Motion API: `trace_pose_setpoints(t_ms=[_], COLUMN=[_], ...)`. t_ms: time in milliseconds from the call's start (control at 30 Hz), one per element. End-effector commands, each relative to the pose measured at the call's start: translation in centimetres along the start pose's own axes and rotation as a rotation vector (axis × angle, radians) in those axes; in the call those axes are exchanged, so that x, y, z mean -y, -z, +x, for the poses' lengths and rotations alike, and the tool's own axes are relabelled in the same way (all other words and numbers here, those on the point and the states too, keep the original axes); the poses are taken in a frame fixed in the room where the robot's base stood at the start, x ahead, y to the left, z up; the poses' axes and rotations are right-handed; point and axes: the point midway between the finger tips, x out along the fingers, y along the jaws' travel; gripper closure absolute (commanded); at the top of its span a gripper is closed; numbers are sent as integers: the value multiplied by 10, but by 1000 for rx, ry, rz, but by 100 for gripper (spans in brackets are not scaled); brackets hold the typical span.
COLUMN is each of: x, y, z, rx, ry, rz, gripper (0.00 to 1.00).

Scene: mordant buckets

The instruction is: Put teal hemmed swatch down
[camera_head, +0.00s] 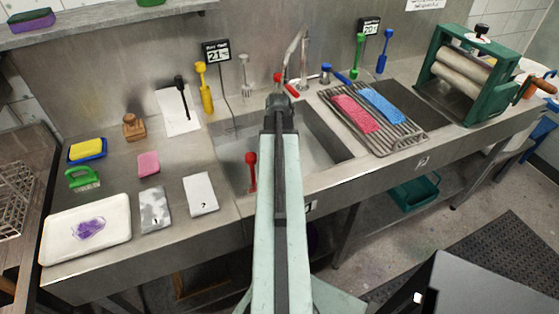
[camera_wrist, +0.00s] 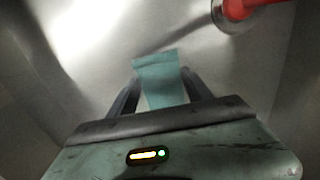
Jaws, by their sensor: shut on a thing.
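The teal hemmed swatch (camera_wrist: 160,76) is a small flat teal piece between the fingers of my gripper (camera_wrist: 161,92) in the wrist view. My gripper is shut on it. Bare grey metal shows behind the swatch. In the head view my arm reaches out over the sink (camera_head: 333,150), with my gripper (camera_head: 281,103) toward its back edge. The swatch is hidden there by my arm. I cannot tell how high it is above the metal or whether it touches.
A red-handled tool (camera_head: 252,172) stands in the sink; a red handle with a round metal end (camera_wrist: 240,12) shows in the wrist view. A wire rack (camera_head: 403,137) with pink and blue cloths lies right. Cards, a white tray (camera_head: 60,245) and sponges lie left. A green roller press (camera_head: 440,95) stands far right.

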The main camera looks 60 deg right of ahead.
Motion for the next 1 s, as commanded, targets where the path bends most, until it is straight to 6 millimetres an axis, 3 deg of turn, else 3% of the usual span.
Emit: trace_pose_setpoints(t_ms=[33, 100, 567, 767, 1000], x=[0, 0, -1, -1, -1], y=[0, 0, 0, 0, 0], z=[2, 1, -8, -41, -96], rx=[0, 0, 0, 0, 0], ry=[0, 0, 0, 0, 0], rz=[0, 0, 1, 1, 2], gripper=[39, 20, 20, 20, 20])
